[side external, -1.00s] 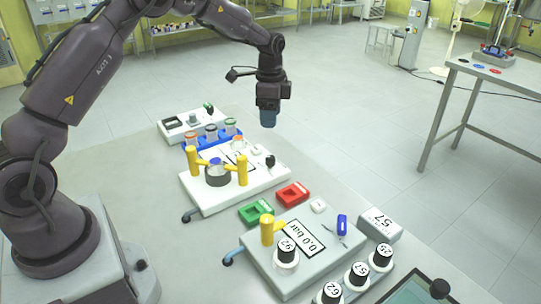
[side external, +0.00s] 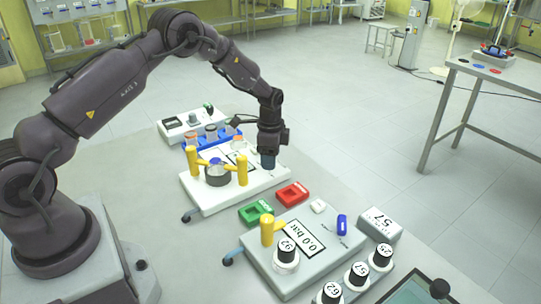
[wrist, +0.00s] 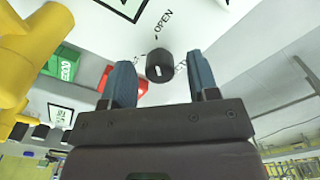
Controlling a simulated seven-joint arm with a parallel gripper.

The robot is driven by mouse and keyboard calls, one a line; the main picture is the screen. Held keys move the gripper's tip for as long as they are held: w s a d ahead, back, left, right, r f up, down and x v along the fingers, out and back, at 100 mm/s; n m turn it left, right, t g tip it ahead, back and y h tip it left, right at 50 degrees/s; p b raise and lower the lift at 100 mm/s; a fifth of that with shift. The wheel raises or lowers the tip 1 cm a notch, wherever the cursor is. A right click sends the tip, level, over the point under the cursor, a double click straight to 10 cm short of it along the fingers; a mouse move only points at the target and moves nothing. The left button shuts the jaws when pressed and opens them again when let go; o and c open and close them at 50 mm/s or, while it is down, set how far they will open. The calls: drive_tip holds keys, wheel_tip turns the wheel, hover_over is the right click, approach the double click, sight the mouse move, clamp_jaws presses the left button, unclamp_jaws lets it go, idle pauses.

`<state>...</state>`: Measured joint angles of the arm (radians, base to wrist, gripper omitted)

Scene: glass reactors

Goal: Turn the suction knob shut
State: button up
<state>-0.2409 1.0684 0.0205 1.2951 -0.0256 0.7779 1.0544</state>
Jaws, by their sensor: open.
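The suction knob looks to be the small black round knob (wrist: 159,66) with a white mark, on a white panel in the wrist view. The word OPEN is printed beside it; another label is partly hidden by a finger. My gripper (wrist: 163,76) is open, its two blue fingers on either side of the knob in that view. I cannot tell whether they touch it. In the side view my gripper (side external: 268,161) points down at the right end of the white station (side external: 213,200) and hides the knob.
Two yellow posts (side external: 242,171) and a dark round vessel (side external: 217,176) stand on the same station, left of my gripper. Green (side external: 255,212) and red (side external: 292,194) trays lie in front. A second station (side external: 268,262) reading 0.0 bar is nearer.

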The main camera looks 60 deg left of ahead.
drive_tip(key=c, duration=0.9)
drive_tip(key=shift+c, duration=0.2)
drive_tip(key=shift+n, duration=0.4)
drive_tip(key=n, duration=0.3)
drive_tip(key=shift+n, duration=0.3)
drive_tip(key=n, duration=0.4)
drive_tip(key=shift+n, duration=0.3)
drive_tip(key=n, duration=0.4)
drive_tip(key=shift+n, duration=0.3)
drive_tip(key=shift+r+n, duration=0.1)
drive_tip(key=shift+n, duration=2.1)
